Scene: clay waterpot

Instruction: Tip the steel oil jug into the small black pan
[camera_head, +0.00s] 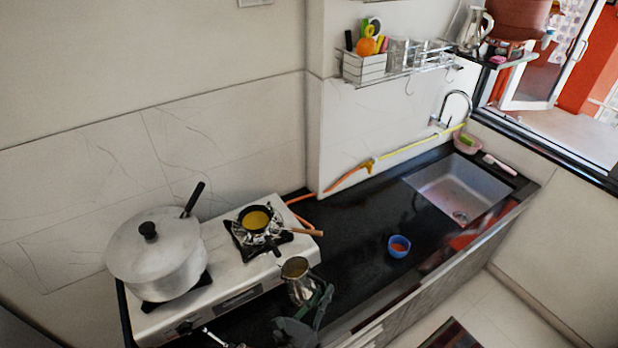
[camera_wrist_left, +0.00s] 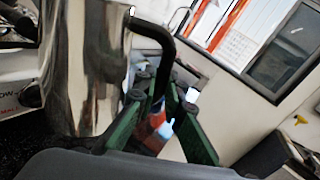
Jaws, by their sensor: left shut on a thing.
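The steel oil jug (camera_head: 299,290) is in front of the stove's right end, roughly upright, with brownish-yellow oil showing in its mouth. Whether it touches the counter I cannot tell. My left gripper (camera_head: 318,297) is at the jug's right side, shut on its handle. In the left wrist view the shiny jug body (camera_wrist_left: 85,70) fills the left, and its dark curved handle runs down to the green fingers (camera_wrist_left: 158,108). The small black pan (camera_head: 256,219) sits on the stove's right burner behind the jug, with yellow liquid inside and a wooden handle pointing right. My right gripper is not in view.
A large lidded pot (camera_head: 158,258) stands on the white stove's (camera_head: 225,270) left burner. A blue bowl (camera_head: 399,246) is on the black counter (camera_head: 350,225) to the right. The sink (camera_head: 458,190) lies beyond. An orange hose (camera_head: 345,180) runs along the wall.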

